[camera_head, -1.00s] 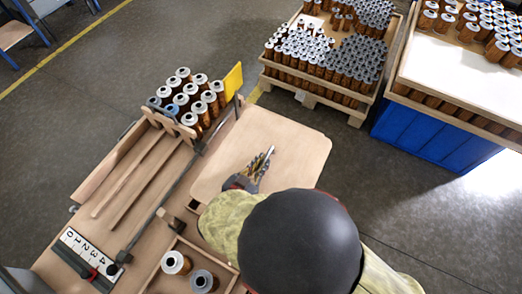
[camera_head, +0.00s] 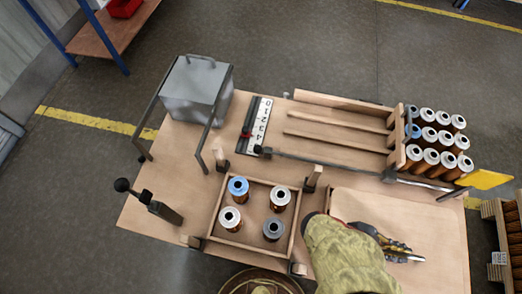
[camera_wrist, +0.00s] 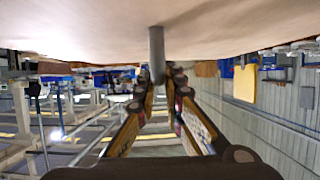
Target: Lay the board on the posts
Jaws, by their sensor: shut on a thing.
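The board (camera_head: 435,225) is a flat, pale wooden sheet at the right side in the head view. It also fills the top of the wrist view (camera_wrist: 90,40), with a grey peg-like handle (camera_wrist: 157,50) standing out from it. My gripper (camera_head: 404,254) is shut on that handle; its two fingers flank it in the wrist view (camera_wrist: 158,82). Short wooden posts stand around a shallow tray (camera_head: 238,182): back left (camera_head: 221,160), back right (camera_head: 314,178), front left (camera_head: 191,241) and front right (camera_head: 297,269). My arm hides part of the board.
Several cartridges (camera_head: 238,187) stand in the tray, one blue-topped. A rack of cartridges (camera_head: 437,135) with a yellow flag (camera_head: 487,179) is beyond the board. A grey box under a metal frame (camera_head: 195,92), a number strip (camera_head: 257,125) and a black-knobbed lever (camera_head: 145,200) occupy the table's left.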

